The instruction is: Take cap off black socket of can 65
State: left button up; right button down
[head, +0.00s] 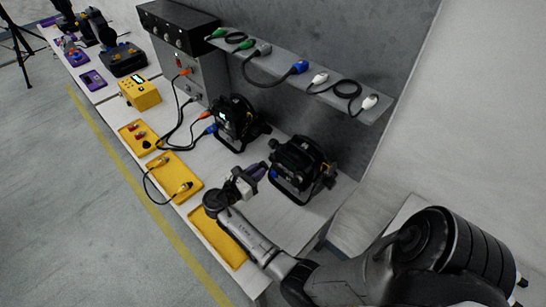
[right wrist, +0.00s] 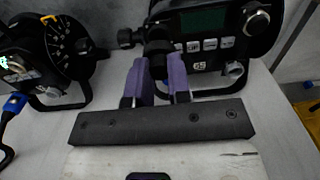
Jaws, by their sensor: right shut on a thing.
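Can 65 (head: 300,162) is a black par can on a floor yoke, on the right part of the white bench. In the right wrist view can 65 (right wrist: 213,45) shows its back panel with a green display, buttons and a "65" label. My right gripper (head: 258,172) reaches the can's near side from the front. In the right wrist view its purple fingers (right wrist: 159,72) are shut on a dark part, apparently the black socket's cap (right wrist: 156,58), at the panel's left edge. The socket behind it is mostly hidden. My left gripper is not in view.
A second par can (head: 235,122) with orange and blue plugs stands to the left. Yellow trays (head: 172,176) line the bench front. A shelf (head: 340,90) with cables hangs behind. A yellow box (head: 140,93) stands further left.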

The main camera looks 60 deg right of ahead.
jog(key=shift+w+a, duration=0.15)
jog(key=shift+a, duration=0.2)
